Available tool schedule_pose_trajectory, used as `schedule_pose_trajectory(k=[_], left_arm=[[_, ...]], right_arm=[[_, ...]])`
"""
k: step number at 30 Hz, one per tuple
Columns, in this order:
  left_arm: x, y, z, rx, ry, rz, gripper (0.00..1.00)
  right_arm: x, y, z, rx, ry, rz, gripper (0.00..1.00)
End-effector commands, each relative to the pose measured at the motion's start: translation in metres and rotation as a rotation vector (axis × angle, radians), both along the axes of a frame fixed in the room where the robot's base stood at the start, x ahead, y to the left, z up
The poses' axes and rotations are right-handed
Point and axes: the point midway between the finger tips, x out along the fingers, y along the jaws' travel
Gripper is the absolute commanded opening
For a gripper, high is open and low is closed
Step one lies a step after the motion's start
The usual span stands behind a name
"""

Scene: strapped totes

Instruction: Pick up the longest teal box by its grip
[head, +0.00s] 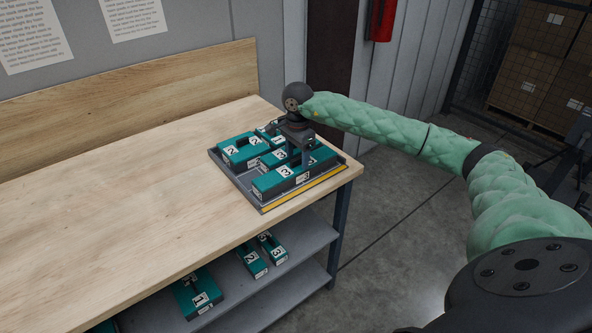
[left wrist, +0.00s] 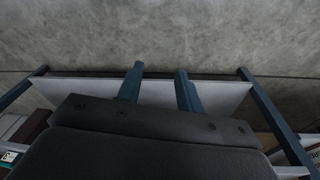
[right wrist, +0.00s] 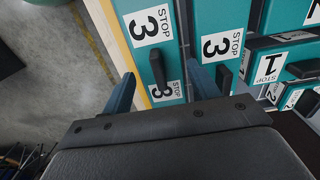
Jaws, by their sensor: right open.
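The front teal box (head: 268,186) looks the longest. It lies along the yellow-striped front edge of the grey tray (head: 229,179) and bears "3" labels. In the right wrist view this teal box (right wrist: 141,62) has a dark grip (right wrist: 160,72) on top. My right gripper (head: 304,163) is over the tray, pointing down. In the right wrist view the right gripper (right wrist: 160,80) is open, its fingers on either side of the grip; whether they reach down to it I cannot tell. My left gripper (left wrist: 160,75) is open and empty, outside the head view.
Other teal boxes, including one labelled 2 (head: 237,153) and another labelled 3 (right wrist: 218,20), sit close behind in the tray. More teal boxes, such as one labelled 1 (head: 196,293), lie on the shelf below. The left of the wooden tabletop (head: 130,200) is clear.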

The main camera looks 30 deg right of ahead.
Motion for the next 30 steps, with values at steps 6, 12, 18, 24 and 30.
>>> schedule_pose_trajectory(k=[6, 12, 18, 24, 30], left_arm=[[-0.007, 0.004, -0.027, 0.006, 0.004, 0.000, 0.36], [-0.018, 0.010, -0.060, 0.012, 0.007, 0.001, 0.36], [-0.024, 0.016, -0.088, 0.018, 0.000, 0.000, 0.36], [-0.025, 0.018, -0.102, 0.021, -0.007, -0.001, 0.36], [-0.025, 0.018, -0.103, 0.021, -0.009, -0.001, 0.36]], right_arm=[[0.000, 0.001, -0.009, 0.001, 0.003, -0.001, 0.60], [0.001, 0.003, -0.022, 0.000, 0.002, 0.000, 0.60], [0.001, 0.003, -0.039, 0.000, 0.002, -0.002, 0.60], [0.001, 0.003, -0.050, 0.001, 0.001, 0.000, 0.60], [0.001, 0.003, -0.051, 0.000, 0.000, 0.000, 0.60]])
